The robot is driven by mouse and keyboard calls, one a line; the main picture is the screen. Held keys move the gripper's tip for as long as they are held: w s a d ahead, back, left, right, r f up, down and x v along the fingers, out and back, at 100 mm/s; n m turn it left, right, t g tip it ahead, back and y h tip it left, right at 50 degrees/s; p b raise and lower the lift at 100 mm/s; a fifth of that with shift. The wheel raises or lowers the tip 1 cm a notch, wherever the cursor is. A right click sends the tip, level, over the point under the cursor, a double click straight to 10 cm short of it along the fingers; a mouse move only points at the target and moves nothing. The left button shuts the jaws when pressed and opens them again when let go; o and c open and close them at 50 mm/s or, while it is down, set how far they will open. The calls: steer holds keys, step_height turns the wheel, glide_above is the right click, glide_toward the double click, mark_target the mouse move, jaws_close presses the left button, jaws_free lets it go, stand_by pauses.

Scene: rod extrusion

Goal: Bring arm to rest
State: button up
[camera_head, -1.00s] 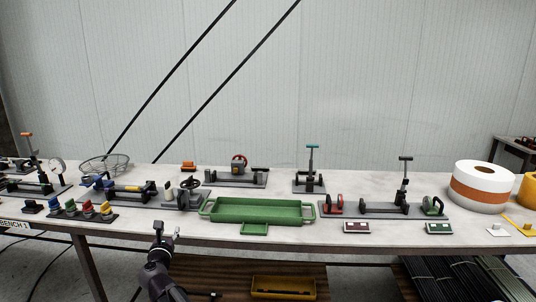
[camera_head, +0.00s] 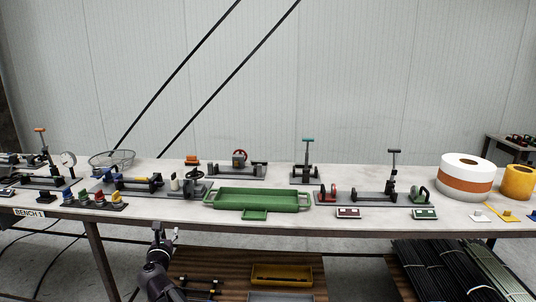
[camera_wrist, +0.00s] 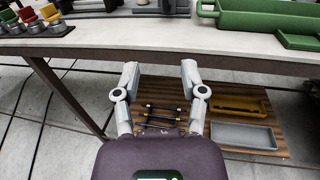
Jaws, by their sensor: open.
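My gripper (camera_wrist: 157,82) is open and empty in the wrist view, its two grey fingers spread apart. It is held in front of the workbench's front edge, with the lower shelf showing between and beyond the fingers. In the head view my gripper (camera_head: 163,233) and dark arm show at the lower middle-left, just in front of the bench edge and left of the green tray (camera_head: 257,207). The bench (camera_head: 300,226) is long and white-topped.
Hand-operated fixtures stand along the bench, including a lever press (camera_head: 307,170). A white roll with an orange band (camera_head: 466,185) is at the right. The lower shelf holds a yellow tray (camera_head: 282,281) and a grey tray (camera_wrist: 243,135). Dark rods (camera_head: 440,270) lie lower right.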

steer(key=d+f+m+g+h+p, duration=0.25)
steer(key=d+m, duration=0.45)
steer(key=d, duration=0.4)
steer(key=s+d+f+m+g+h+p, duration=0.1)
steer(key=d+m+g+h+p, duration=0.15)
steer(key=d+m, duration=0.65)
steer(key=d+f+m+g+h+p, duration=0.1)
steer(key=d+m+g+h, duration=0.25)
steer(key=d, duration=1.05)
steer(key=s+d+f+m+g+y+p, duration=0.2)
steer(key=s+d+m+g+y+p, duration=0.4)
steer(key=s+d+m, duration=0.8)
steer(key=s+m+g, duration=0.3)
steer(key=s, duration=0.1)
steer(key=shift+d+m, duration=0.25)
steer(key=shift+m, duration=0.1)
